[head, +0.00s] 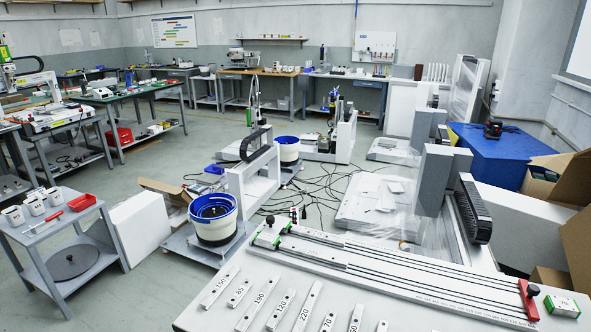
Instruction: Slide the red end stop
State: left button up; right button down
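The red end stop (528,299) is a small upright red block at the right end of a long rail fixture (400,272) on the near white table. The fixture has long parallel grey rails and a printed scale along its front edge. At its far left end sits a block with green and black parts (268,235). Neither of my grippers is in the head view, and nothing is seen touching the end stop.
Several numbered grey bars (258,303) lie along the table's front left. A small green and white box (562,306) sits just right of the end stop. A grey gantry column (433,180) stands behind the fixture. A blue-rimmed bowl (213,217) stands at left.

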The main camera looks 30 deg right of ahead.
aim_at(528, 291)
jog(key=k, duration=0.35)
jog(key=k+z, duration=0.15)
jog(key=z, duration=0.25)
jog(key=k+z, duration=0.15)
jog(key=z, duration=1.5)
jog(key=i+j+z, duration=0.1)
jog(key=j, duration=0.15)
jog(key=i+j, duration=0.1)
jog(key=j, duration=0.15)
jog(key=i, duration=0.15)
jog(key=k+l+u, duration=0.15)
jog(key=k+j, duration=0.05)
jog(key=k, duration=0.05)
